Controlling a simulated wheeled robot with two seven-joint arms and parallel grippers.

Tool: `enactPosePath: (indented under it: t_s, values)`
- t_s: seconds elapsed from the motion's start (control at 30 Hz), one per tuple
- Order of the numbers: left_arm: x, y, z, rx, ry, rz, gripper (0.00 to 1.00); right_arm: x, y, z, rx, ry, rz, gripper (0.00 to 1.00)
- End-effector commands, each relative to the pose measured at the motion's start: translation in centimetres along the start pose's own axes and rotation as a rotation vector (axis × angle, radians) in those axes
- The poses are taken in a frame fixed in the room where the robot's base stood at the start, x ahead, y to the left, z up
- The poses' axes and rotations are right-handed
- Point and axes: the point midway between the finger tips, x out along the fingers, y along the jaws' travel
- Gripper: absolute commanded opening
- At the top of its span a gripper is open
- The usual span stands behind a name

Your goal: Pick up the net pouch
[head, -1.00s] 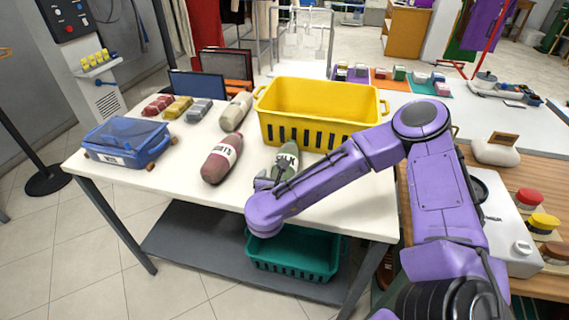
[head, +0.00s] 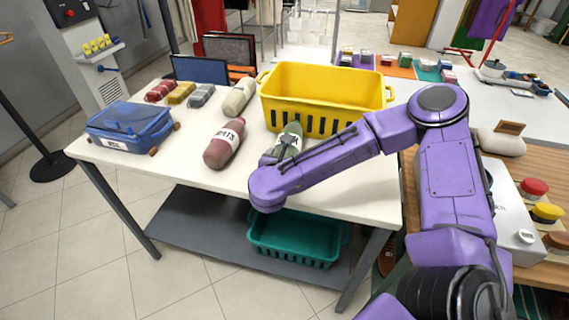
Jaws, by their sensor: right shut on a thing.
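A green pouch (head: 291,137) with a pale label that seems to read SILK is in front of the yellow crate. My right gripper (head: 272,156) is at its near end and shut on it; my forearm hides most of the fingers. A dark red pouch (head: 219,154) with a white label lies on the white table (head: 190,167) to the left. A beige pouch (head: 239,97) lies left of the crate. I cannot tell from the labels which one is called the net pouch. My left gripper is out of view.
The yellow crate (head: 322,84) stands behind the green pouch. A blue lidded box (head: 128,127) is at the table's left end, with small folded bundles (head: 181,93) behind it. A teal basket (head: 296,240) sits on the lower shelf. The table's front left is clear.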

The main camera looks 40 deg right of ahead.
Motion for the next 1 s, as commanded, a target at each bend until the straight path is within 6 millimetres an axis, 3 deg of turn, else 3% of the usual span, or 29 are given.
enactPosePath:
  t_s: [0.03,0.27,0.4,0.43,0.5,0.7,1.0]
  values:
    - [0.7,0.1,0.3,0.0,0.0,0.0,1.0,-0.2,0.1,0.8,0.008,-0.006,0.004,0.34]
    - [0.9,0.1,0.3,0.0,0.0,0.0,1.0,-3.8,-3.0,4.4,0.01,-0.005,0.005,0.34]
    - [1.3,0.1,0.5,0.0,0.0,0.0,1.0,-6.3,-5.7,6.0,0.01,-0.003,0.006,0.34]
    - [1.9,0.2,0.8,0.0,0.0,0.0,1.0,-6.5,-6.3,5.7,0.011,-0.002,0.005,0.34]
    - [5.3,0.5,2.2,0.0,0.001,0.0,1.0,-6.1,-6.4,5.0,0.012,-0.012,-0.001,0.34]
    - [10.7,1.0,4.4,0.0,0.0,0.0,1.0,-7.2,-7.8,5.2,0.01,-0.008,0.005,0.34]
    - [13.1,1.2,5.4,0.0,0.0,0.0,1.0,-10.2,-11.1,7.1,0.005,-0.003,0.002,0.34]
